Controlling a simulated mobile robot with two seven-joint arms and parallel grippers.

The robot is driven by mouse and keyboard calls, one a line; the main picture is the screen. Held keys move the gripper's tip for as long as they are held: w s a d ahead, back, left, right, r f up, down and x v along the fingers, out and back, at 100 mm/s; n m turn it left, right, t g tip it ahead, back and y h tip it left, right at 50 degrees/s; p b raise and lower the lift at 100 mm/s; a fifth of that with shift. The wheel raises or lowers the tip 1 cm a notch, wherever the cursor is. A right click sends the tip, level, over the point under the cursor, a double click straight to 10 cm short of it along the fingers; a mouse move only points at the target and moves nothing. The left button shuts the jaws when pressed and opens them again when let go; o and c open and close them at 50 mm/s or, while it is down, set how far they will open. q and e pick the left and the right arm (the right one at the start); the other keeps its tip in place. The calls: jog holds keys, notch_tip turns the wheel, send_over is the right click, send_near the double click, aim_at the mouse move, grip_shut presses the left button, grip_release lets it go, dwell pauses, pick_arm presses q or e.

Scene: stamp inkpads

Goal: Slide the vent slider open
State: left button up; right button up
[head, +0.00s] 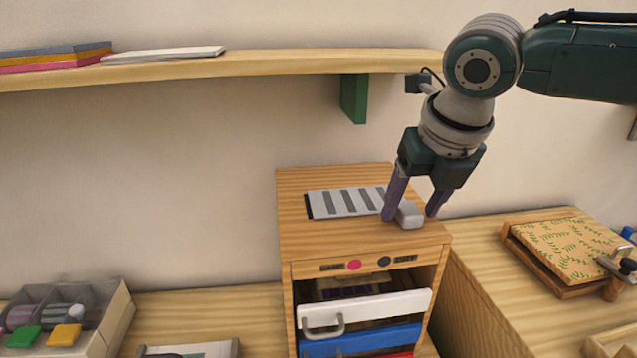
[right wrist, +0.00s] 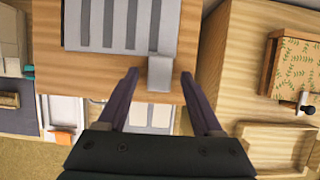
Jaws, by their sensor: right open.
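The vent (head: 345,202) is a light grey plate with several dark slots on top of a wooden cabinet (head: 300,240). Its slider knob (head: 409,214) is a grey block at the plate's right end. My right gripper (head: 412,215) is open, with its two purple fingers pointing down on either side of the knob. In the right wrist view the knob (right wrist: 160,72) lies just ahead of and between the fingertips (right wrist: 160,76). I cannot tell whether a finger touches it. The slotted plate (right wrist: 122,25) shows there too. My left gripper is not in view.
The cabinet's front holds a white drawer (head: 375,310) and a blue drawer (head: 365,340). A wooden shelf (head: 270,65) runs above at the back. A leaf-patterned board (head: 565,248) lies on the right, and a box with inkpads (head: 115,315) stands at the left.

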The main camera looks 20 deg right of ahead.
grip_shut()
dwell(0.6)
dwell(0.8)
